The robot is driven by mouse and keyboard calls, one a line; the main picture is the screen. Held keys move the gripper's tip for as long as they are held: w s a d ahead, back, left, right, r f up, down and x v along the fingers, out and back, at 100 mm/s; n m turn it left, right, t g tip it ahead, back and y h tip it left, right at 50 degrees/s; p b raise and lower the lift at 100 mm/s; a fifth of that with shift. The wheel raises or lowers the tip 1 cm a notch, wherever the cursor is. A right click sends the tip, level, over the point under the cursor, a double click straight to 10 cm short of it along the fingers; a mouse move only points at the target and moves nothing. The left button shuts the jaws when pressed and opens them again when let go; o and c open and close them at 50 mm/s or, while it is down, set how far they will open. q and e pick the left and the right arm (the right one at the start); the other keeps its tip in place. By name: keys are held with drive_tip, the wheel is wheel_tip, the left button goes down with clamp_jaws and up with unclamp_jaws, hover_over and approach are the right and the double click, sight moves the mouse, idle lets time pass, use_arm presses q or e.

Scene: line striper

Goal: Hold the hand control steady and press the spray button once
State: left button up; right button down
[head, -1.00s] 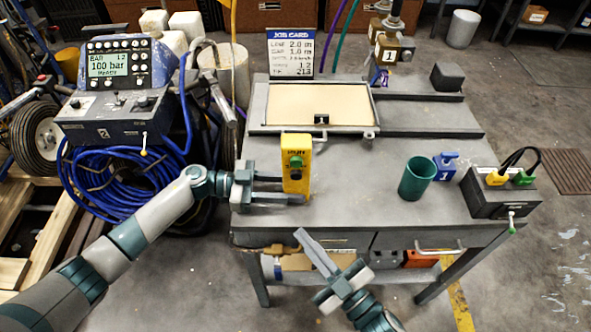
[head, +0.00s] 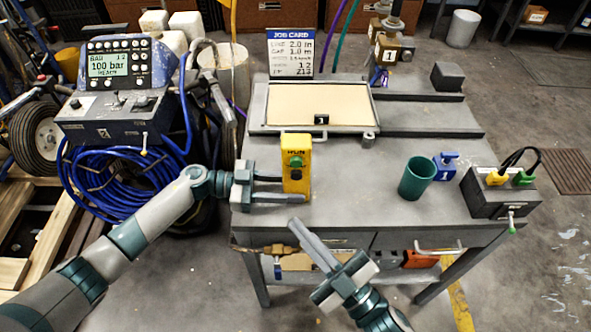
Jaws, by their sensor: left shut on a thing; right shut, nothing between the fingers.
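The yellow hand control (head: 304,180) stands upright near the front left of the table, with a green round button (head: 296,162) on its face and a small dark label above it. My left gripper (head: 282,189) is shut on the hand control from its left side. My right gripper (head: 294,224) is shut and empty, below and in front of the hand control by the table's front edge. Its fingertips are apart from the button.
A shallow tray (head: 262,127) lies behind the hand control. A green cup (head: 416,178), a blue block marked 1 (head: 445,166) and a dark box with cables (head: 500,192) stand to the right. A console (head: 118,90) reads 100 bar. The table front between control and cup is clear.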

drive_tip(key=w, duration=0.8)
drive_tip(key=shift+w, duration=1)
idle(2.9)
drive_tip(key=shift+s, duration=0.9)
drive_tip(key=shift+s, duration=0.15)
drive_tip(key=shift+s, duration=2.85)
use_arm(q)
drive_tip(key=o, duration=1.2)
drive_tip(key=shift+o, duration=0.2)
